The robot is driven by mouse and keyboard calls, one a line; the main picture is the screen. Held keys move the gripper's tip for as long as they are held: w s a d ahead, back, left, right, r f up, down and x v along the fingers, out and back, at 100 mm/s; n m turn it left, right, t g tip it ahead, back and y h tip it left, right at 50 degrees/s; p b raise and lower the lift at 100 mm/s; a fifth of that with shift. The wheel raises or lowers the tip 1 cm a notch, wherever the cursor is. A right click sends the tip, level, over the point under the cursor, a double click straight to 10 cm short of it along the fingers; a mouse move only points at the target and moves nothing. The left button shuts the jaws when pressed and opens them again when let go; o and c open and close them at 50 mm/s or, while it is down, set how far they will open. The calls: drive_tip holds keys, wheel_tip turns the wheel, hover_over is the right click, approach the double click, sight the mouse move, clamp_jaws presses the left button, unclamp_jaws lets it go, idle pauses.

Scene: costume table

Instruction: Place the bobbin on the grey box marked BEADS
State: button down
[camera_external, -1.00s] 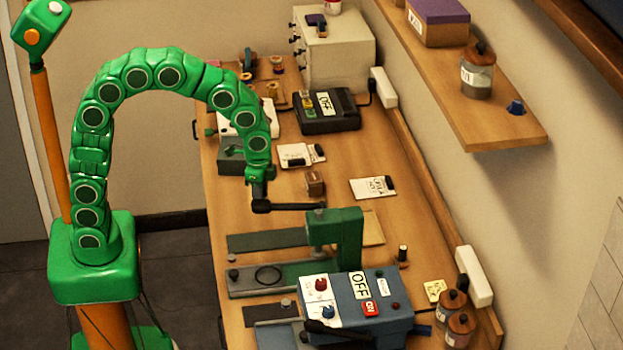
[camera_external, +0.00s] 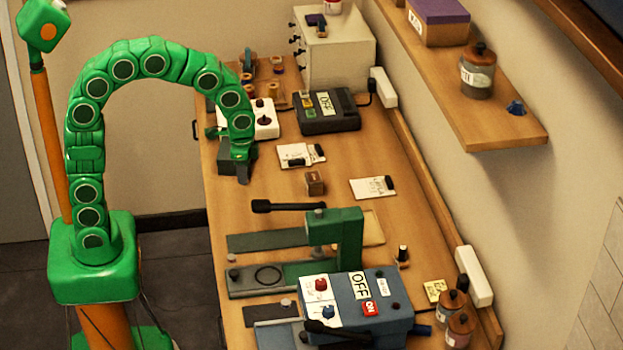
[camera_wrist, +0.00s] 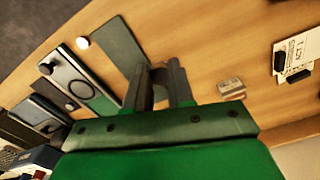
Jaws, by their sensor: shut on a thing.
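In the external view the held thing cannot be made out.
A green press (camera_external: 335,240) with a black lever (camera_external: 290,207) stands mid-table. A small brown block (camera_external: 315,182) and white cards (camera_external: 373,188) lie near it. A black device (camera_external: 328,112) and white unit (camera_external: 262,118) stand farther back. Bare wood lies between.

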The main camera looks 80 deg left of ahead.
drive_tip(key=s+a+r+n, duration=0.25)
drive_tip(key=s+a, duration=0.35)
drive_tip(key=a, duration=0.4)
drive_tip(key=s+a+r+n, duration=0.2)
drive_tip(key=s+a+n, duration=0.3)
drive_tip(key=a, duration=0.6)
drive_tip(key=shift+m, duration=0.55)
drive_tip(key=shift+w+a+f, duration=1.2)
drive_tip(key=shift+w+f, duration=0.4)
drive_tip(key=shift+w, duration=0.05)
drive_tip(key=shift+w+a+f, duration=1.15)
drive_tip(key=shift+w+f, duration=0.5)
drive_tip(key=shift+w, duration=0.05)
drive_tip(key=shift+w+a+f, duration=1.2)
drive_tip(key=shift+w+f, duration=0.4)
drive_tip(key=shift+w, duration=0.05)
drive_tip(key=shift+w+f, duration=0.1)
drive_tip(key=shift+f, duration=1.5)
drive_tip(key=shift+f, duration=0.1)
drive_tip(key=c, duration=1)
unclamp_jaws()
